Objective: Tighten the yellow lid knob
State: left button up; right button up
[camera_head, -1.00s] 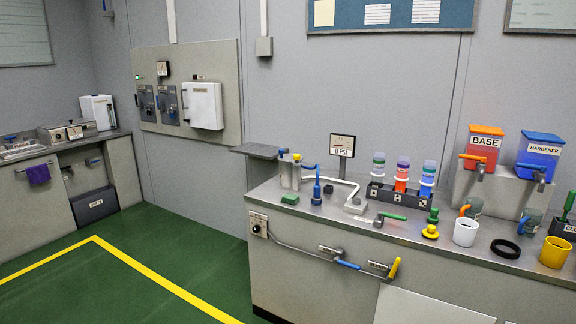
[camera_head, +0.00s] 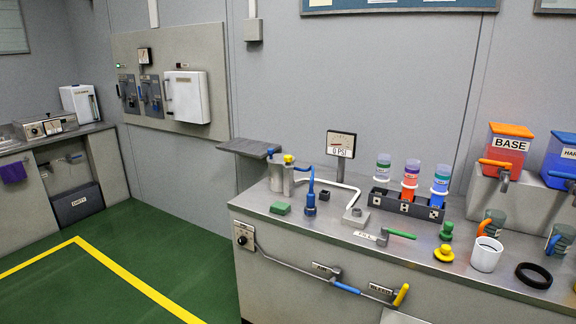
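A small yellow knob (camera_head: 288,158) sits on top of a grey metal pot (camera_head: 281,177) at the back left of the counter, in the head view. A blue handle (camera_head: 305,168) is beside it. Whether the knob is tight cannot be told at this size. Another yellow knobbed piece (camera_head: 444,253) lies on the counter near the front, in front of a green knobbed piece (camera_head: 446,231). Neither of my grippers shows in the view.
A bottle rack (camera_head: 406,204) stands behind. Green floor is clear at left.

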aim_at(287, 158)
jog(key=i+l+z, duration=0.1)
jog(key=i, duration=0.3)
jog(key=i+l, duration=0.15)
jog(key=i, duration=0.25)
jog(key=z, duration=0.05)
